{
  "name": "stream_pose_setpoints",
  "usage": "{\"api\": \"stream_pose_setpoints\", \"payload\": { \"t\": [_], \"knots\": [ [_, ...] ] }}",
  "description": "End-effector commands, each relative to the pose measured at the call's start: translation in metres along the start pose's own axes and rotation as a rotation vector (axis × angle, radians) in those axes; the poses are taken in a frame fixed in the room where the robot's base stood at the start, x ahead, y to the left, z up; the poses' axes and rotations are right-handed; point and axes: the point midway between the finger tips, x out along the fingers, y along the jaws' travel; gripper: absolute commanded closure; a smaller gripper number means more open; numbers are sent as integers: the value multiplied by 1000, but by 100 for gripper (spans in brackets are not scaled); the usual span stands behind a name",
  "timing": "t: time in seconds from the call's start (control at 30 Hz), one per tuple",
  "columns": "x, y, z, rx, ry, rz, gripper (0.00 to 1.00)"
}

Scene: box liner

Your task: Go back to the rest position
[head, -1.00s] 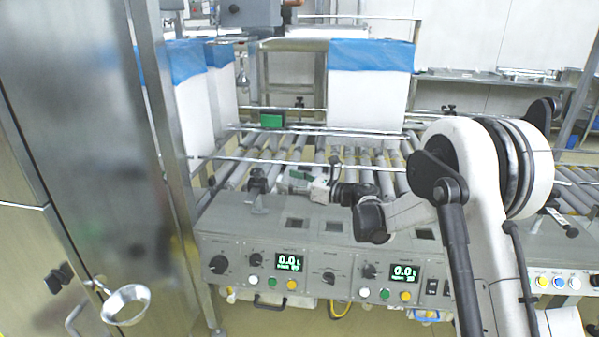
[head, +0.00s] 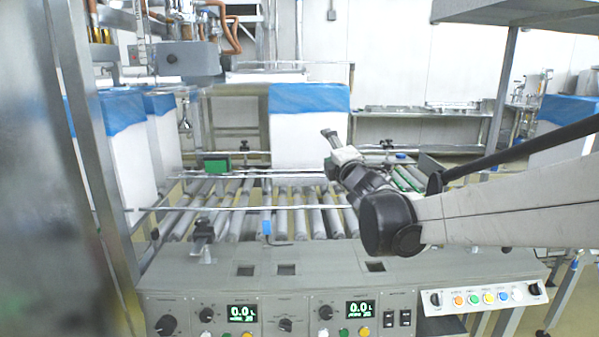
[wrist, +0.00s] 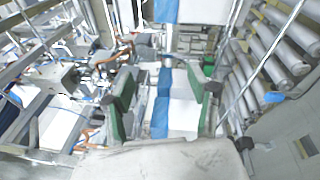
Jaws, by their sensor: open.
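My gripper (head: 329,135) is raised above the roller conveyor, in front of the lined white box, in the head view. My arm reaches in from the right. In the wrist view my gripper (wrist: 163,95) has its two green-padded fingers apart, with nothing held between them. White boxes with blue liners show beyond the fingers. The rest position itself is not marked in any view.
A white box with a blue liner (head: 310,140) stands behind the rollers (head: 290,215). More lined boxes (head: 115,150) stand at left beside a steel panel (head: 40,180). A control console (head: 260,290) is in front. A steel shelf (head: 530,12) hangs upper right.

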Motion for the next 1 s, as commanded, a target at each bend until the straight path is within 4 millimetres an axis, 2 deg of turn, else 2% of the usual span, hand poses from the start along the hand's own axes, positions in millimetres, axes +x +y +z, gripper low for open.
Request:
{"api": "stream_pose_setpoints", "payload": {
  "t": [0.03,0.2,0.33,0.5,0.73,0.9,1.0],
  "knots": [
    [-16,1,12,67,-40,-31,46],
    [-69,-7,44,323,-178,-142,46],
    [-115,-21,61,521,-287,-223,46],
    [-180,-46,70,777,-427,-328,46],
    [-276,-88,61,1115,-622,-471,46],
    [-343,-120,40,1343,-763,-574,46],
    [-374,-134,26,1447,-830,-626,46]
  ]
}}
